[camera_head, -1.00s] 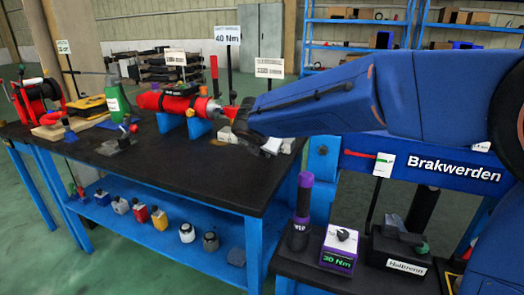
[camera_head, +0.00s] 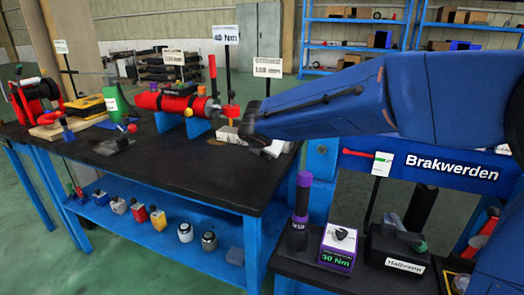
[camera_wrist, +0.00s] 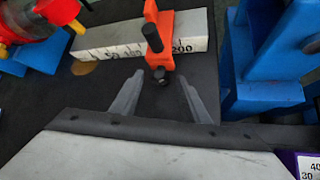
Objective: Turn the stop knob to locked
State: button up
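In the wrist view an orange stop (camera_wrist: 161,50) stands over a pale scale bar (camera_wrist: 105,50) marked with numbers. A black knob (camera_wrist: 152,38) sits on the orange stop, with a dark bolt-like end below it. My gripper (camera_wrist: 160,90) is open and empty. Its two grey fingers are spread either side of the lower end of the stop, apart from the knob. I cannot tell whether the knob is locked. In the head view my gripper is mostly hidden by my arm, beside the pale scale bar (camera_head: 228,133) on the bench.
A red cylinder (camera_head: 172,102) on blue supports (camera_head: 198,127) lies left of the scale bar. The black bench top (camera_head: 180,165) in front is clear. Blue steelwork (camera_wrist: 270,60) stands close right of my gripper. A purple torque tool (camera_head: 301,208) stands on the lower right table.

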jog(key=v, duration=1.7)
jog(key=shift+s+r, duration=0.1)
jog(key=shift+s, duration=0.05)
